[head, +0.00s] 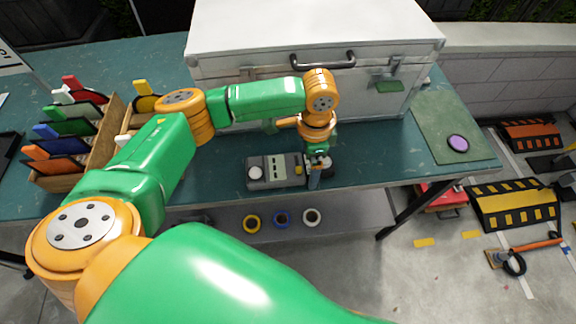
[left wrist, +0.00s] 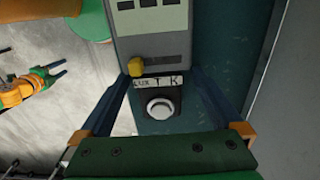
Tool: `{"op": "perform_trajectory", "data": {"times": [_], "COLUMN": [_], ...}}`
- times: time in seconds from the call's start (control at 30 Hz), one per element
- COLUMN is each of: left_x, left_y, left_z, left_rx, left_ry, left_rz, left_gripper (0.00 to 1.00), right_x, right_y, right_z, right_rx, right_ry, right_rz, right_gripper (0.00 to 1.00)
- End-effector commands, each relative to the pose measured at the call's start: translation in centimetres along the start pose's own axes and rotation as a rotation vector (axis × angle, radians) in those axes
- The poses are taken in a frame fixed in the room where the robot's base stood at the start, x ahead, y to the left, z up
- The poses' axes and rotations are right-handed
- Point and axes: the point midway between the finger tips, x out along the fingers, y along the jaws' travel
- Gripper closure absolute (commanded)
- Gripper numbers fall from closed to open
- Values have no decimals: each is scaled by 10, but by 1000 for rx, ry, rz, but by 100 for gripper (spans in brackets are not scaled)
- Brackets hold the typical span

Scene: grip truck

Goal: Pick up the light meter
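The light meter (head: 275,172) is a grey box lying flat on the green table near its front edge, with a white dome at its left end and a yellow knob at its right. In the left wrist view the light meter (left wrist: 152,45) shows its display, yellow knob and a "LUX" label. My left gripper (head: 317,172) is low at its right end, pointing down. Its fingers (left wrist: 162,75) are apart, one on each side of that end; I cannot tell whether they touch it. My right gripper (left wrist: 55,72) hangs open and empty, away from the meter.
A large white case (head: 300,40) stands behind. A green mat (head: 450,120) carries a purple disc (head: 457,143).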

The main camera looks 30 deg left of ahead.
Motion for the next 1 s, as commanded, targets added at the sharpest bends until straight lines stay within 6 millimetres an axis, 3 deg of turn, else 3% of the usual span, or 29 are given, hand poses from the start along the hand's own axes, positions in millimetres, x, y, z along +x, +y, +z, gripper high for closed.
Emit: {"op": "perform_trajectory", "data": {"times": [0.03, 0.07, 0.37, 0.77, 0.87, 1.0], "left_x": [0, 0, -1, -11, -28, -64], "left_y": [0, 0, 0, -1, -1, 23], "left_z": [0, 0, 0, -1, -2, 9], "left_rx": [0, 0, 0, 1, 1, 7], "left_ry": [0, 0, 0, 3, 6, 7], "left_rz": [0, 0, 0, -3, -3, -3], "left_gripper": [11, 19, 100, 100, 100, 100], "right_x": [0, 0, 0, 3, 8, 5], "right_y": [0, 0, 0, 0, 0, 0], "right_z": [0, 0, -1, -1, -1, -1], "right_rx": [0, 0, 0, 0, 0, 0], "right_ry": [1, 1, 3, 4, 4, 4], "right_rz": [0, 0, 0, 0, 0, 0], "right_gripper": [50, 50, 50, 50, 50, 50]}}
